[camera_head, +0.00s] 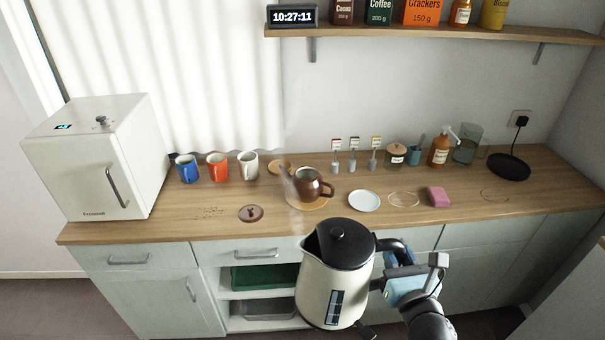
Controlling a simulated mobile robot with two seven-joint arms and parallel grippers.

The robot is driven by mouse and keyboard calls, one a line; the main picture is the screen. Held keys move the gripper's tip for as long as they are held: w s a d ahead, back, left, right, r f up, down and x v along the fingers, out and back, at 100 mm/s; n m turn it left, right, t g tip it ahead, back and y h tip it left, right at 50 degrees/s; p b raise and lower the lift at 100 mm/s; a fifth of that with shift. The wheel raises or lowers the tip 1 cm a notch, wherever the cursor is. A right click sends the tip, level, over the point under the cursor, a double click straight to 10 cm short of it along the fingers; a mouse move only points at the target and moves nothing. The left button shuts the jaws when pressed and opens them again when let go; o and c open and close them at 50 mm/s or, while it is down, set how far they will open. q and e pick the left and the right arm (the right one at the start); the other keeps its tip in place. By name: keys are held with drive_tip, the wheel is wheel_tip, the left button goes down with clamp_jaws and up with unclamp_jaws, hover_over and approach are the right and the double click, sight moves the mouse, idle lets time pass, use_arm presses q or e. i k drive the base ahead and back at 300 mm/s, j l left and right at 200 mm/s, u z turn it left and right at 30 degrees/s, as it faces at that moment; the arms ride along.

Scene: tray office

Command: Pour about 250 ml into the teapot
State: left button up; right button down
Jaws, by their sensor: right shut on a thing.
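A cream kettle (328,287) with a black lid hangs in front of the counter edge. My right gripper (402,274) is shut on its black handle. The kettle looks close to upright, its spout toward the left, with faint steam above the spout. A level window shows on its side, but I cannot read the level. The brown teapot (309,186) stands behind the kettle on a round wooden mat (322,205). The teapot's inside cannot be made out. A brown disc (250,213), perhaps its lid, lies on the counter to the left. My left gripper is not in view.
Blue (187,169), orange (218,167) and white (248,165) mugs stand at the back left, beside a white appliance (95,160). A white saucer (364,201) and pink sponge (438,197) lie right of the teapot. A black round base (508,167) is at the far right.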

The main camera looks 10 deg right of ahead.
sight(310, 184)
drive_tip(key=i+j+z, duration=0.1)
drive_tip(key=j+z, duration=0.15)
drive_tip(key=j, duration=1.05)
